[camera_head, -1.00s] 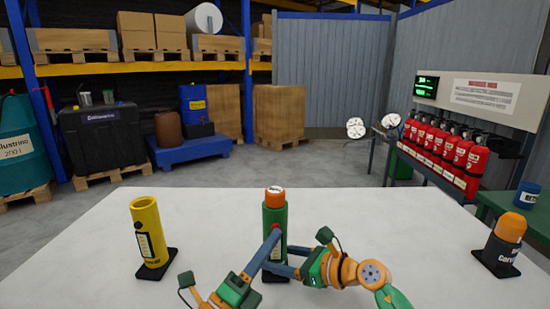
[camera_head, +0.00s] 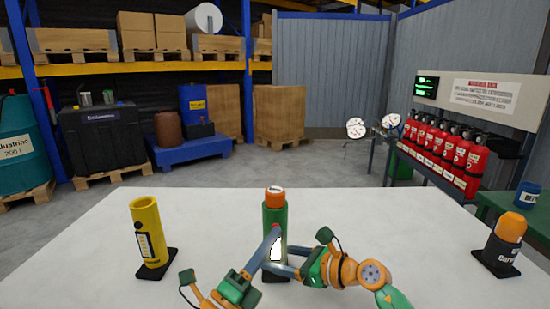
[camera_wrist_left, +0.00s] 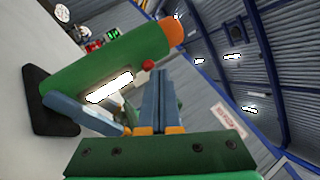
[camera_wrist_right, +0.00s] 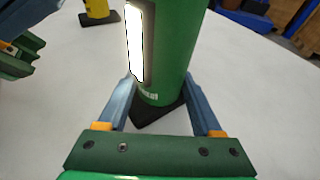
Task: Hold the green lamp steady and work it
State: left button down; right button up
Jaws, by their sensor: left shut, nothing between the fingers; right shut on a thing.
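The green lamp (camera_head: 274,213) stands upright on its black foot in the middle of the table, with an orange cap (camera_head: 275,196). The white panel on its side is brightly lit, also in the left wrist view (camera_wrist_left: 110,88) and the right wrist view (camera_wrist_right: 135,42). My right gripper (camera_wrist_right: 160,90) is shut around the lamp's lower body, one finger on each side. My left gripper (camera_head: 275,231) is shut and empty, its fingertips at the red button (camera_wrist_left: 148,65) above the panel. Whether the button is pressed in, I cannot tell.
A yellow lamp (camera_head: 147,230) stands at the left of the table. A dark lamp with an orange top (camera_head: 504,242) stands at the right. Red extinguishers (camera_head: 450,150) line a rack beyond, at the right.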

pick_arm(q)
jog(key=shift+s, duration=0.25)
jog(key=shift+s, duration=0.1)
pick_arm(e)
jog(key=o, duration=1.3)
pick_arm(q)
jog(key=s, duration=0.5)
jog(key=shift+s+d, duration=0.1)
jog(key=shift+s, duration=0.3)
pick_arm(e)
jog(key=shift+d, duration=0.1)
